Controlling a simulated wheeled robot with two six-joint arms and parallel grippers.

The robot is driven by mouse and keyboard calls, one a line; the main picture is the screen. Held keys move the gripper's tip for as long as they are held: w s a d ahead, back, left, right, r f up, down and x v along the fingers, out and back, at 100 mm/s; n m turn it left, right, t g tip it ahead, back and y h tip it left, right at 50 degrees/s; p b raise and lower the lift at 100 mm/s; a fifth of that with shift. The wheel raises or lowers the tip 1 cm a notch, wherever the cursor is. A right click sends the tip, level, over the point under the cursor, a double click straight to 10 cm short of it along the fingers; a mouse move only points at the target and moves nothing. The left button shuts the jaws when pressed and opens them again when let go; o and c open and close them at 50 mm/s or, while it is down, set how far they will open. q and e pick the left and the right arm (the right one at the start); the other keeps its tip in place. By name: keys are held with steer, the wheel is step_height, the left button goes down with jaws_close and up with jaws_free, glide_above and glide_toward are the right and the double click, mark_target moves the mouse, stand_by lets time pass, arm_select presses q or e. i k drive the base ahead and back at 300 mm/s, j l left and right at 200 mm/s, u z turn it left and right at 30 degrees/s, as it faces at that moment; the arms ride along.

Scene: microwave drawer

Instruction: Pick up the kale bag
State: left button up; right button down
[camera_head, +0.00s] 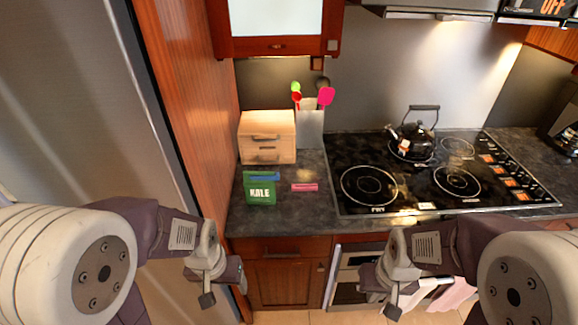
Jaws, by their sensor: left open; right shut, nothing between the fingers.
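The green kale bag (261,189), with white "KALE" lettering, lies on the dark countertop (290,216) left of the stove. My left gripper (220,296) is open and empty, below and left of the bag, in front of the counter. My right gripper (384,302) is shut and empty, low in front of the oven, well to the right of the bag. Neither gripper touches the bag.
A small wooden drawer box (267,137) stands behind the bag. A pink item (305,188) lies to its right. A utensil holder (311,128), a stove (400,190) and a kettle (412,140) are further off. A steel fridge (75,100) and wooden panel bound the left side.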

mark_target(256, 193)
steer(key=i+l+u, duration=0.1)
steer(key=l, duration=0.25)
steer(key=i+l, duration=0.2)
steer(key=l, duration=0.2)
steer(key=i+l+u, duration=0.15)
steer(key=l, duration=0.2)
steer(key=i+l+u, duration=0.1)
steer(key=l, duration=0.3)
steer(key=i, duration=0.05)
